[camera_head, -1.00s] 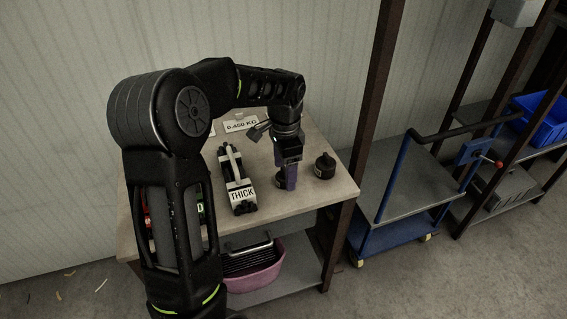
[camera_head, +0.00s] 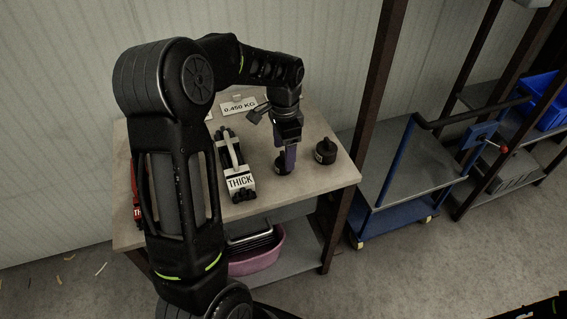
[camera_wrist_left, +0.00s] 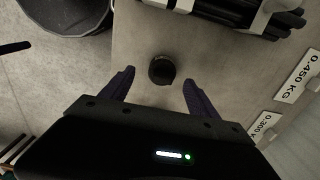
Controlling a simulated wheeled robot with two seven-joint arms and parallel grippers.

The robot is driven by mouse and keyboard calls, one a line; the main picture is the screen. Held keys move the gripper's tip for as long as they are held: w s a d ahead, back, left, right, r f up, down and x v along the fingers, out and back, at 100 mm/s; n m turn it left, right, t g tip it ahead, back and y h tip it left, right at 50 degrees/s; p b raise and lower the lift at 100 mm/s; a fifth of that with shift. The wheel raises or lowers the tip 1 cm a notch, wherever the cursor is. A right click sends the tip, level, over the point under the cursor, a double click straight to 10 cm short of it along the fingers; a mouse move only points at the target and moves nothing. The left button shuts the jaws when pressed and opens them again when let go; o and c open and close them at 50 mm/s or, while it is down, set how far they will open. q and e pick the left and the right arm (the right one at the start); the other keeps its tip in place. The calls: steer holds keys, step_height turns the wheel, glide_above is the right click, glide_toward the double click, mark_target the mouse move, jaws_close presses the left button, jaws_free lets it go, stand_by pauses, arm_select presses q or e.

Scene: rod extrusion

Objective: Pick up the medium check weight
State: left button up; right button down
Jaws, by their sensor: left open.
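Two dark check weights are on the table; I cannot read a size on either. One round black weight (camera_head: 280,165) is partly hidden behind my left gripper (camera_head: 289,160) in the head view. It shows whole in the left wrist view (camera_wrist_left: 162,70), lying ahead of and between the spread purple fingers of the left gripper (camera_wrist_left: 158,77). The fingers are open and empty; contact with the weight is not visible. The other black weight (camera_head: 326,151), with a knob on top, stands to the right near the table's right edge. My right gripper is not in view.
A 0.450 KG card (camera_head: 239,106) stands at the back; a 0.300 KG card (camera_wrist_left: 262,126) shows in the wrist view. A pink tub (camera_head: 262,258) is on the shelf below. A blue cart (camera_head: 395,225) stands right.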

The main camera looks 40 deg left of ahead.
mark_target(283, 161)
arm_select(q)
steer(key=shift+a+f+p, duration=0.2)
steer(key=shift+f+p, duration=0.2)
steer(key=shift+f, duration=2.25)
steer(key=shift+w, duration=0.1)
jaws_close()
steer(key=shift+r, duration=0.1)
